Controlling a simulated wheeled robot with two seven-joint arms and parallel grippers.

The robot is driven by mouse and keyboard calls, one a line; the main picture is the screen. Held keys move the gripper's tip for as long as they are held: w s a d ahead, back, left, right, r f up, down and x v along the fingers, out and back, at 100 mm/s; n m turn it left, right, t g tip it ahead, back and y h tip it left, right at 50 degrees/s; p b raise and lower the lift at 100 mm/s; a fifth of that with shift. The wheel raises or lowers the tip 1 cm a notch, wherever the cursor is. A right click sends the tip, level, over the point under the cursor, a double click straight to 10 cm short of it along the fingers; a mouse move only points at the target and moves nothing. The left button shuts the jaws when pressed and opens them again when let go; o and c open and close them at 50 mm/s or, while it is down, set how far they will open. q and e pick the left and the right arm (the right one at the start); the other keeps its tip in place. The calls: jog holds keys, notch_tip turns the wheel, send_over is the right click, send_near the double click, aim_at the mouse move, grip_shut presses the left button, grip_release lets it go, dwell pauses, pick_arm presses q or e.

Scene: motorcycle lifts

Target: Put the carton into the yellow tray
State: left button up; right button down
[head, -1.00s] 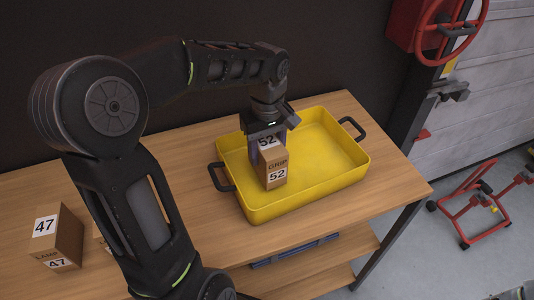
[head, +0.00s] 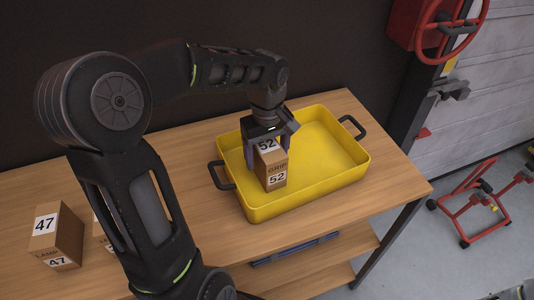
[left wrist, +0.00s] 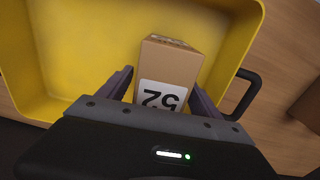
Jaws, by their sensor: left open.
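The brown carton (head: 274,165) marked "GRIP" and 52 stands inside the yellow tray (head: 335,155), toward the tray's left side. It also shows in the left wrist view (left wrist: 168,72), with its 52 label facing the gripper. My left gripper (head: 271,141) is open just above the carton, with one finger on either side of its top. In the left wrist view the fingers (left wrist: 163,88) stand apart from the carton's sides. The carton's underside is hidden. My right gripper is not in view.
The tray stands on a wooden table (head: 215,232) and has black handles. A carton marked 47 (head: 57,237) stands at the left, with another box partly hidden behind my arm. A blue item (head: 295,250) lies on the lower shelf. Red lift equipment (head: 480,200) stands at the right.

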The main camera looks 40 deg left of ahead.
pick_arm(q)
jog(key=shift+r, duration=0.1)
notch_tip(320, 180, up, 12)
jog(key=shift+r, duration=0.1)
dwell(0.4)
dwell(0.5)
